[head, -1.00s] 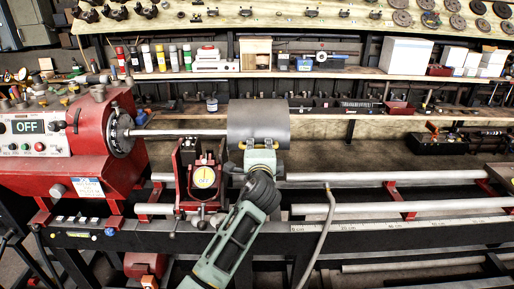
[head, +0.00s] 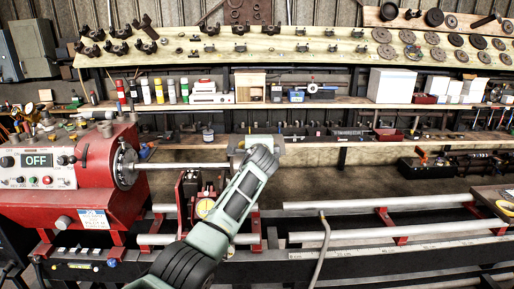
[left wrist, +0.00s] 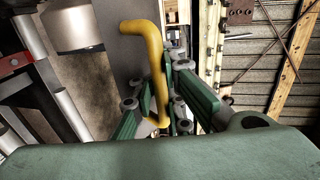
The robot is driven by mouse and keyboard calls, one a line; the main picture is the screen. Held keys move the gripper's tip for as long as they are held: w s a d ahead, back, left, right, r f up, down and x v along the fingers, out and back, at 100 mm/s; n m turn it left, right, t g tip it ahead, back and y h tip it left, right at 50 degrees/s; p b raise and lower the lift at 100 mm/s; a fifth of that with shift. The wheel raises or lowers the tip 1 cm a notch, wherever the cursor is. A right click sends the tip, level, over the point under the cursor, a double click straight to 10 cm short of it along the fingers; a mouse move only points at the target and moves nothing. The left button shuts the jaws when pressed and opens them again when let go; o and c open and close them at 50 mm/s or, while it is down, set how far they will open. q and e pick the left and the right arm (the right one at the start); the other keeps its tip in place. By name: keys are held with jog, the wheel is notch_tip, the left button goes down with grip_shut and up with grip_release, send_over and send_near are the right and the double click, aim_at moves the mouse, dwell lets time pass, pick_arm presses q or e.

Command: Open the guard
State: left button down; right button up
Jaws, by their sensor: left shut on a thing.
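The guard's yellow handle (left wrist: 150,40) stands out in the left wrist view, bent at the top and running down between the fingers. My left gripper (left wrist: 162,105) is shut on its lower part. A grey panel (left wrist: 122,50) behind the handle appears to be the guard. My right gripper is not in view.
The red lathe headstock (head: 95,175) stands at the left with its display reading OFF. A steel shaft (head: 185,166) runs right from its chuck. Long rails (head: 380,204) cross the bench, with a hose (head: 325,250) hanging in front. Shelves of parts line the back.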

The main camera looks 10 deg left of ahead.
pick_arm(q)
jog(key=shift+w+a+r+g+p, duration=0.2)
jog(key=shift+w+r+g+p, duration=0.5)
jog(key=shift+w+r+p, duration=0.25)
jog(key=shift+w, duration=0.2)
jog(key=c, duration=1.8)
grip_release()
jog(key=shift+s, duration=0.2)
jog(key=shift+f, duration=0.1)
jog(key=shift+f, duration=0.15)
jog(key=shift+v, duration=1.05)
jog(key=v, duration=1)
jog(key=shift+a+r, duration=0.15)
jog(key=shift+r, duration=0.1)
